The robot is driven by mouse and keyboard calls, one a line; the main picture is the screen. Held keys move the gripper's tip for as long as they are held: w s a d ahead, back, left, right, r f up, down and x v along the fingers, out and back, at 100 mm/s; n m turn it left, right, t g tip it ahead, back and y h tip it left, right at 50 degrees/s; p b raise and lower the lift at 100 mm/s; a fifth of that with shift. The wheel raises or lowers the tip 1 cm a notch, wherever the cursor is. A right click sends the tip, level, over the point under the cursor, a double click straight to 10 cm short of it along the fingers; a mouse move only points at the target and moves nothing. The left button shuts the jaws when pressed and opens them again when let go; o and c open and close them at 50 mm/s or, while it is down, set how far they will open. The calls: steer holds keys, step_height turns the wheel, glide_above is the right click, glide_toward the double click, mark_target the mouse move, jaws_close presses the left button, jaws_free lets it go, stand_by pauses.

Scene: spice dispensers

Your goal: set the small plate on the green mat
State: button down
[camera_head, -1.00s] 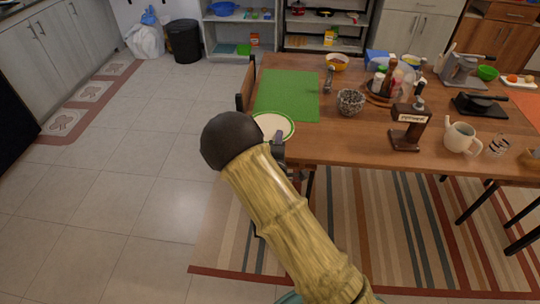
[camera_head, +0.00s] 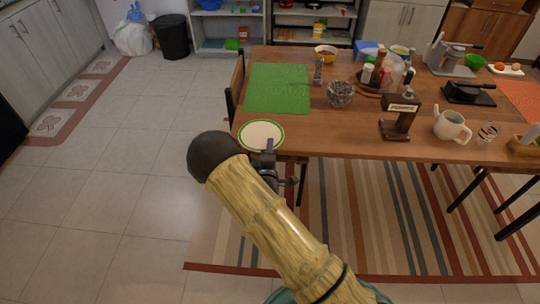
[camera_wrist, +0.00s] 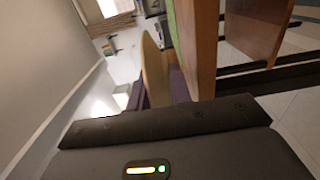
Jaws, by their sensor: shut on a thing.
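The small plate (camera_head: 261,134), white with a green rim, is at the near left corner of the table in the head view. My gripper (camera_head: 269,147) is shut on its near edge. The plate looks roughly level; I cannot tell whether it touches the table. The green mat (camera_head: 277,89) lies flat and bare on the table's left end, just beyond the plate. In the wrist view, a thin tan edge stands near the middle, likely the plate (camera_wrist: 154,75) seen edge-on.
The wooden table (camera_head: 345,140) holds a glass bowl (camera_head: 340,93) and a small grinder (camera_head: 318,70) right of the mat. A dark dispenser stand (camera_head: 400,118) and a white teapot (camera_head: 452,126) stand farther right. A chair (camera_head: 236,88) is at the left edge.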

steer(key=shift+f, duration=1.7)
steer(key=shift+f, duration=0.15)
steer(key=c, duration=1.3)
jaws_free()
steer(key=s, duration=1.2)
steer(key=shift+a+r+b, duration=0.2)
steer(key=shift+b, duration=0.2)
